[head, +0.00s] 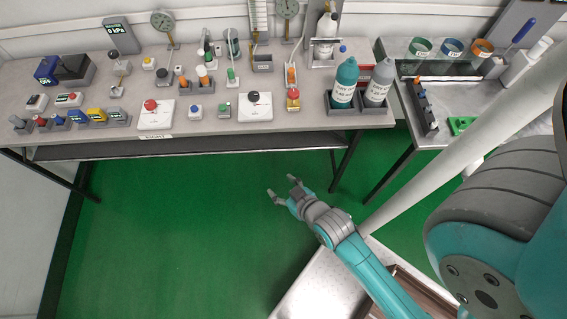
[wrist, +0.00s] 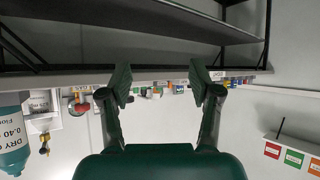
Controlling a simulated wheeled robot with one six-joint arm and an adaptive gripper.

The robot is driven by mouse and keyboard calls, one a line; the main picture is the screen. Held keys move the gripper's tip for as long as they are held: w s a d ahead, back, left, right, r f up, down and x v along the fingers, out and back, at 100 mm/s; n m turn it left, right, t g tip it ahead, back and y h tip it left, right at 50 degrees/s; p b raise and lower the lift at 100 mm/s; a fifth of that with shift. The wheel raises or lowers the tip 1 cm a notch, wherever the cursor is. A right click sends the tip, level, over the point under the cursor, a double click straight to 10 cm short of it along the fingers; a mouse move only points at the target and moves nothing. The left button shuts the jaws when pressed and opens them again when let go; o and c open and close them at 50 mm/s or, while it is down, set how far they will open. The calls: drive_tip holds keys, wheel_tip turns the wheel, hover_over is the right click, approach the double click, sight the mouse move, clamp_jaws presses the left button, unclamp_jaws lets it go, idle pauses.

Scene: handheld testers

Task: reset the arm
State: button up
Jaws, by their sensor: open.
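My gripper (head: 281,188) is open and empty in the head view. It hangs over the green floor, in front of the long table's front edge and apart from it. In the wrist view my gripper (wrist: 163,88) shows its two dark fingers spread apart with nothing between them. The wrist picture appears upside down, with the table's underside at the top and the table items hanging below its edge.
The long grey table (head: 205,126) carries several testers, buttons and bottles, including a teal bottle (head: 344,83) and a grey bottle (head: 379,83). A second table (head: 462,97) stands at right. The green floor (head: 180,220) is clear at left.

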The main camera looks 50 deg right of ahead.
idle(0.4)
drive_tip(key=s+a+r+n+t+y, duration=0.1)
drive_tip(key=s+a+r, duration=0.2)
drive_tip(key=s+r, duration=0.4)
drive_tip(key=s+a+r+n+t+y, duration=0.1)
drive_tip(key=s+a+r, duration=0.3)
drive_tip(key=s+r, duration=0.4)
drive_tip(key=shift+s+a+r+t+y, duration=0.3)
drive_tip(key=shift+s+t, duration=0.5)
drive_tip(key=shift+s, duration=0.35)
